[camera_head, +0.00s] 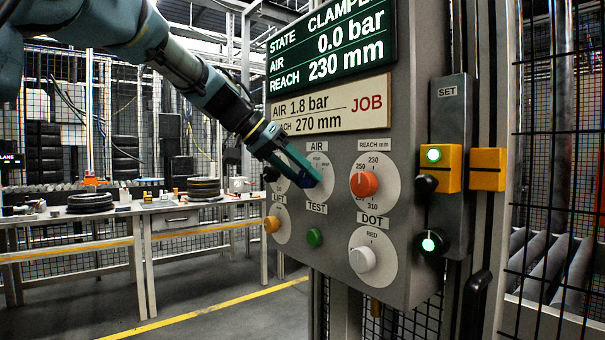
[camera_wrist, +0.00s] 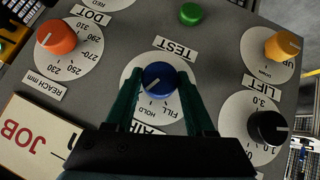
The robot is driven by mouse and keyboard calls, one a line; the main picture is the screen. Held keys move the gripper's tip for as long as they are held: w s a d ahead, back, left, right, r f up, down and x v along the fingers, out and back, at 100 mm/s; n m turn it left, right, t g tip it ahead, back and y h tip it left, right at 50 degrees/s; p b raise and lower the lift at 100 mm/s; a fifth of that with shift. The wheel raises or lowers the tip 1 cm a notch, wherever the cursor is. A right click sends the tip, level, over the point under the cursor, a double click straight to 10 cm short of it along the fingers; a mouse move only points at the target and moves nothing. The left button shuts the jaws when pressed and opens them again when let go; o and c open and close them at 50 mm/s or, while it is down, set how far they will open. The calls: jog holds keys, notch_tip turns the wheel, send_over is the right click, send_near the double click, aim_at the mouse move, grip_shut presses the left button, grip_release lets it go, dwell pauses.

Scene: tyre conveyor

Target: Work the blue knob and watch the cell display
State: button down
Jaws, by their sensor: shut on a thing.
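The blue knob (camera_wrist: 158,76) sits on a round white dial in the wrist view, with small FILL and HOLD marks at its edge. My gripper (camera_wrist: 157,82) is shut on it, one finger on each side. Its white pointer line slants to the lower left in that view. In the head view my gripper (camera_head: 312,178) reaches the AIR dial from the upper left and hides most of the knob. The cell display (camera_head: 330,45) reads AIR 0.0 bar and REACH 230 mm; the end of the STATE word is cut off.
A job card (camera_head: 330,103) reads AIR 1.8 bar and REACH 270 mm. Close by are an orange REACH knob (camera_head: 363,184), a white DOT knob (camera_head: 362,259), a green TEST button (camera_head: 314,237), a yellow LIFT knob (camera_wrist: 283,45) and a black knob (camera_wrist: 268,128). Wire fencing (camera_head: 560,150) stands right.

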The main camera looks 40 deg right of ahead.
jog(key=g, duration=0.1)
jog(key=n+g, duration=0.1)
jog(key=g, duration=0.1)
jog(key=shift+w+n+p, duration=0.25)
jog(key=shift+n+p, duration=0.05)
jog(key=n+g, duration=0.1)
jog(key=g, duration=0.1)
jog(key=shift+w+f+n+g+h, duration=0.1)
jog(key=shift+f+n+g+h, duration=0.05)
jog(key=shift+n+g+h, duration=0.2)
jog(key=shift+f+n+g+h, duration=0.15)
jog(key=shift+n+g+h, duration=0.4)
jog(key=shift+n+g, duration=0.55)
jog(key=shift+f+n+g+h, duration=0.1)
jog(key=shift+n+g+h, duration=0.5)
jog(key=shift+n+g, duration=0.25)
jog(key=shift+c, duration=1.3)
grip_release()
